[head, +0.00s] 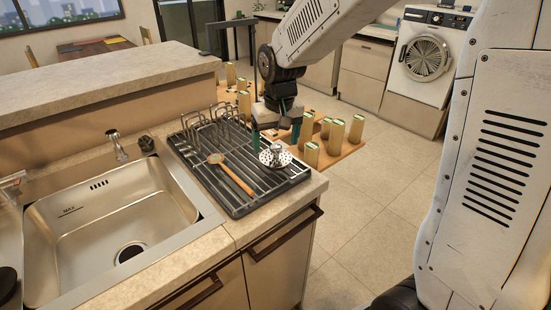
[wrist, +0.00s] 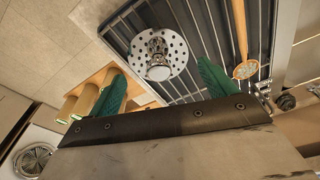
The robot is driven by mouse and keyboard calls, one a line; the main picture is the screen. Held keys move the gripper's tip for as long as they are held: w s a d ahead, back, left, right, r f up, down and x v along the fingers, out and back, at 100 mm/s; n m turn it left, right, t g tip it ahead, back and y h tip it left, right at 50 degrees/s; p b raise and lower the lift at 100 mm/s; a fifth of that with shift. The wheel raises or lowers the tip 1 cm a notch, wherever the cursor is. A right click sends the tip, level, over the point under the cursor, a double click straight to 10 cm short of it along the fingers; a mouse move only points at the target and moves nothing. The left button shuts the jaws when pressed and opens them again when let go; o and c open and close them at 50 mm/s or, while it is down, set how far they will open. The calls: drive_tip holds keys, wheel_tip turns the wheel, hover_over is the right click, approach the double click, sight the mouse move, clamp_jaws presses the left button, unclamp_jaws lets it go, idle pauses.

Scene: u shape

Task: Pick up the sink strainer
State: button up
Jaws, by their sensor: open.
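The sink strainer (head: 275,156) is a round, perforated metal disc with a knob on top. It rests on the dark drying rack (head: 228,205) near the rack's right corner. In the wrist view the strainer (wrist: 158,54) lies ahead of and between the two green fingers, with its knob facing the camera. My gripper (head: 276,140) is open and empty, above and close to the strainer. In the wrist view my gripper (wrist: 172,85) shows its fingers spread wide on either side. I cannot tell the exact height gap.
A wooden slotted spoon (head: 232,174) lies on the rack left of the strainer. Wire plate holders (head: 210,125) stand at the rack's back. Several tan canisters (head: 335,137) stand beyond the counter edge.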

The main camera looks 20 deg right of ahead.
sight(276, 147)
drive_tip(key=f, duration=0.5)
drive_tip(key=shift+w+d+f, duration=0.15)
drive_tip(key=shift+w, duration=0.2)
drive_tip(key=c, duration=0.6)
